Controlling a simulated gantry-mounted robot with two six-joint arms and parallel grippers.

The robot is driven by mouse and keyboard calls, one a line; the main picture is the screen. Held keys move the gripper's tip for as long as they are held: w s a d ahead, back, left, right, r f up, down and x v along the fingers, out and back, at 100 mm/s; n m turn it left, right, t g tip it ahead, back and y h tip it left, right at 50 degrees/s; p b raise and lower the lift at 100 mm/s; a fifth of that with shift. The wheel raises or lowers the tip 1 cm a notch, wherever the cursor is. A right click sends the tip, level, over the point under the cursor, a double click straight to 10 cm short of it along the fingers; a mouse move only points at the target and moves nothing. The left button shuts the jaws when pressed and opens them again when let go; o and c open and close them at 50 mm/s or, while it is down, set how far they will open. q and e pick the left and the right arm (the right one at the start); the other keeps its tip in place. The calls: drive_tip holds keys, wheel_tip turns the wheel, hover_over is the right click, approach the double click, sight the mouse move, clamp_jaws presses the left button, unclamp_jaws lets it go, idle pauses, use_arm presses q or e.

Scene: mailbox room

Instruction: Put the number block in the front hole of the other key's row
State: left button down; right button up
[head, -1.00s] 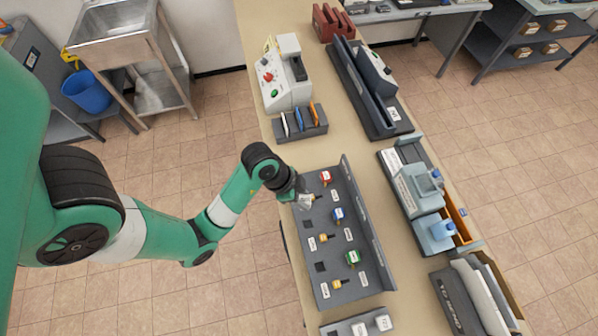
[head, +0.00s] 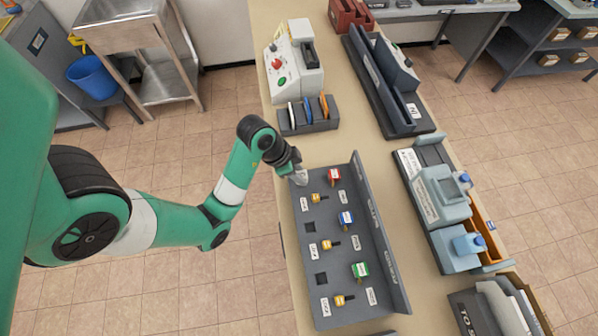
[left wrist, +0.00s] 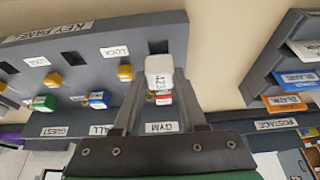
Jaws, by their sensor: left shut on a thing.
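My left gripper (head: 297,172) is shut on a small white number block (left wrist: 158,74) with dark digits. It holds the block at the front edge of the grey key panel (head: 378,272), at the red key's row. The left wrist view shows a dark square hole (left wrist: 157,46) just past the block, partly covered by it. The red key (head: 333,174) sits in the row labelled GYM. A blue key (head: 346,217) and a green key (head: 360,269) sit in the other rows. Two more front holes are open (head: 311,227). My right gripper is out of view.
A rack of coloured tags (head: 310,127) and a grey-white machine (head: 291,72) stand behind the panel.

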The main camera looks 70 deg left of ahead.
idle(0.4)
use_arm(q)
drive_tip(key=shift+f, duration=0.2)
drive_tip(key=shift+f, duration=0.1)
drive_tip(key=shift+f+b, duration=0.65)
drive_tip(key=shift+b, duration=0.15)
drive_tip(key=shift+f, duration=0.1)
drive_tip(key=shift+f+b, duration=0.3)
drive_tip(key=shift+b, duration=0.05)
drive_tip(key=shift+c, duration=1.9)
unclamp_jaws()
